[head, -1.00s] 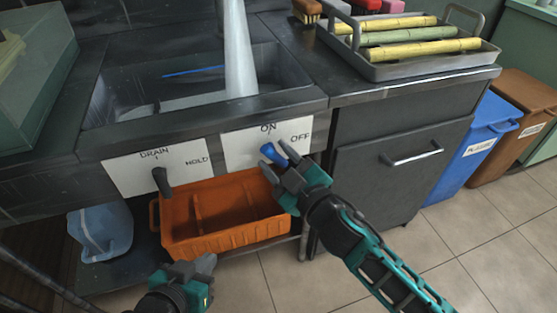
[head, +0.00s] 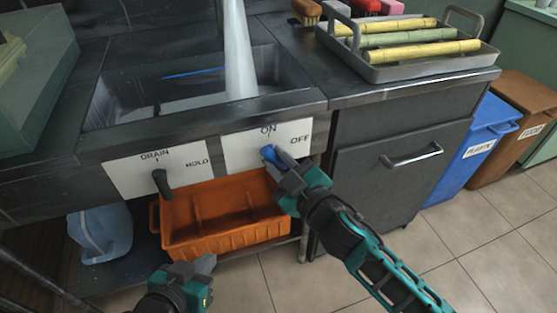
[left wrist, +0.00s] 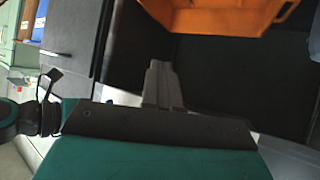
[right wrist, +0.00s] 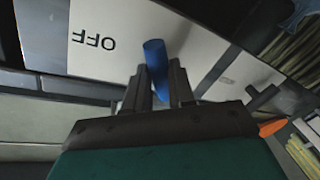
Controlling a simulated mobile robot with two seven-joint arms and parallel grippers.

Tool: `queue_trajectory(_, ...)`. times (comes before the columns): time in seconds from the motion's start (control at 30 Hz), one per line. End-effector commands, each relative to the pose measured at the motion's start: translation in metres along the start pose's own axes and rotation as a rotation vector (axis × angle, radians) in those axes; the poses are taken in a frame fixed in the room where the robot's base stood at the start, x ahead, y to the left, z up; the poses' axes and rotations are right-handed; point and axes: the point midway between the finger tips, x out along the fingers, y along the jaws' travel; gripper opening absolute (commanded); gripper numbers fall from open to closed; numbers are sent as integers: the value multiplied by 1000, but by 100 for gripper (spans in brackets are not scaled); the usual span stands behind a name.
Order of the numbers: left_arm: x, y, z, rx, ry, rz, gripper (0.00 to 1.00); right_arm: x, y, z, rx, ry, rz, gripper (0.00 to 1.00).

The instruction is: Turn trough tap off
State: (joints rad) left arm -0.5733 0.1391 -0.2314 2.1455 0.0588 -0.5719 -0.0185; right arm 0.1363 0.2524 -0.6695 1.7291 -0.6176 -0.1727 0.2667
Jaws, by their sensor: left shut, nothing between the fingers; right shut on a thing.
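The trough tap is a blue lever (head: 267,151) on a white panel (head: 240,152) marked ON above it and OFF to its right. My right gripper (head: 278,159) is shut on the lever; the right wrist view shows the blue lever (right wrist: 156,62) between both fingers (right wrist: 158,85). The lever points roughly up, nearer ON than OFF. A thick pale stream of water (head: 238,50) falls into the trough (head: 130,118). My left gripper (head: 203,265) is shut and empty, low in front of the orange crate; its fingers (left wrist: 162,85) also show in the left wrist view.
A dark drain lever (head: 160,182) sits left on a panel marked DRAIN and HOLD. An orange crate (head: 225,240) is on the shelf below. A tray (head: 400,66) of cane stands on the right counter.

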Motion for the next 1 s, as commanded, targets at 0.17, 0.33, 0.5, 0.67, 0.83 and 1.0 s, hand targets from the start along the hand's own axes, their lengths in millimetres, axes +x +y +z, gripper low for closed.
queue_trajectory(0.17, -5, -1, -9, 0, 5, -5, 0, 0, 1, -3, -58, -12, -11, 0)
queue_trajectory(0.33, -13, -4, -19, 1, 13, -17, 0, 0, 2, -5, -166, -34, -27, 0)
queue_trajectory(0.5, -21, -8, -21, 4, 5, -29, 0, 0, 2, -6, -313, -64, -49, 0)
queue_trajectory(0.67, -29, -10, -23, 10, -8, -33, 0, 0, 1, -6, -461, -93, -70, 0)
queue_trajectory(0.83, -38, -9, -33, 13, -13, -32, 0, 0, 0, -5, -608, -123, -91, 0)
queue_trajectory(1.0, -44, -9, -44, 14, -7, -31, 0, 0, -1, -5, -732, -147, -108, 0)
